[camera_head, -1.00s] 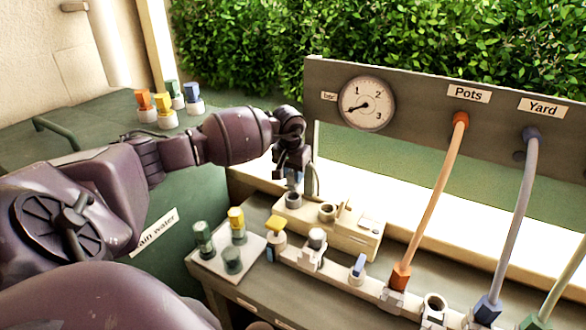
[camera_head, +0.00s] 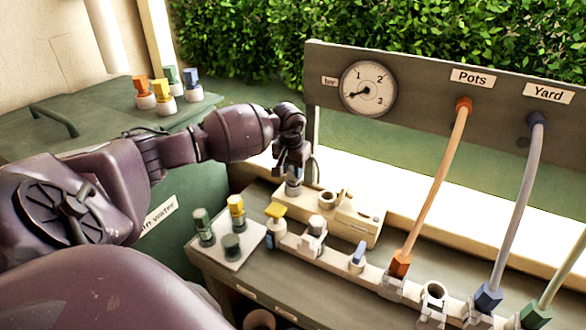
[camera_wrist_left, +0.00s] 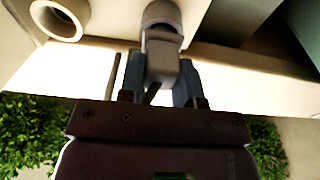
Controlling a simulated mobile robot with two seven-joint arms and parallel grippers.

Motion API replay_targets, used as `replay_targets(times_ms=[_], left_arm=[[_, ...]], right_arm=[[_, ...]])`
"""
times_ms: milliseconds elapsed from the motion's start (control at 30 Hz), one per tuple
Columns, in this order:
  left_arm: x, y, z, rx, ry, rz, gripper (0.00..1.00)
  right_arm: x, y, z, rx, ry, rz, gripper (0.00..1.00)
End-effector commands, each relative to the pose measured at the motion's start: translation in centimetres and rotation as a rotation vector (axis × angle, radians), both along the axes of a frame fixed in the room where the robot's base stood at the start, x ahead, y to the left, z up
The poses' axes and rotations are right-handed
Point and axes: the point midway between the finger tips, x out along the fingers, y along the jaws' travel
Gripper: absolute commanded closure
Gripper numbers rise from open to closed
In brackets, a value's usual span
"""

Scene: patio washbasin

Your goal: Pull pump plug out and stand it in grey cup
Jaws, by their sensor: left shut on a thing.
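My left gripper (camera_head: 292,172) points down at the left end of the cream pump unit (camera_head: 362,226). It is shut on a grey plug (camera_head: 293,187) at the unit's left socket. In the left wrist view the plug (camera_wrist_left: 163,62) stands between the bluish fingers, with a round collar at its end. How deep it sits in the socket I cannot tell. A short dark grey-green cup (camera_head: 232,246) stands on the pale tray (camera_head: 214,258), beside a green plug (camera_head: 203,226) and a yellow-topped plug (camera_head: 236,212). My right gripper is not in view.
The unit's second socket (camera_head: 327,198) is empty. A rail in front carries several plugs, including the orange hose plug (camera_head: 400,264) and the blue one (camera_head: 487,297). A gauge panel (camera_head: 420,98) stands behind. Several coloured plugs stand on the green tank (camera_head: 60,140).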

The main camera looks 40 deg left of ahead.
Motion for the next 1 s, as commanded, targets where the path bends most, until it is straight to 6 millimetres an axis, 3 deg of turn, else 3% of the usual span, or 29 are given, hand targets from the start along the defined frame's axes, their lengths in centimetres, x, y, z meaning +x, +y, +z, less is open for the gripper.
replay_targets(times_ms=[600, 1000], left_arm=[[0.02, -0.02, 0.04, 0.0, -0.001, 0.0, 0.93], [0.01, -0.01, 0.01, 0.0, 0.0, 0.0, 0.93]], right_arm=[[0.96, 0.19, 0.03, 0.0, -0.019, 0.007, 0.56], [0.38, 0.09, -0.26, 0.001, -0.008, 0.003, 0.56]])
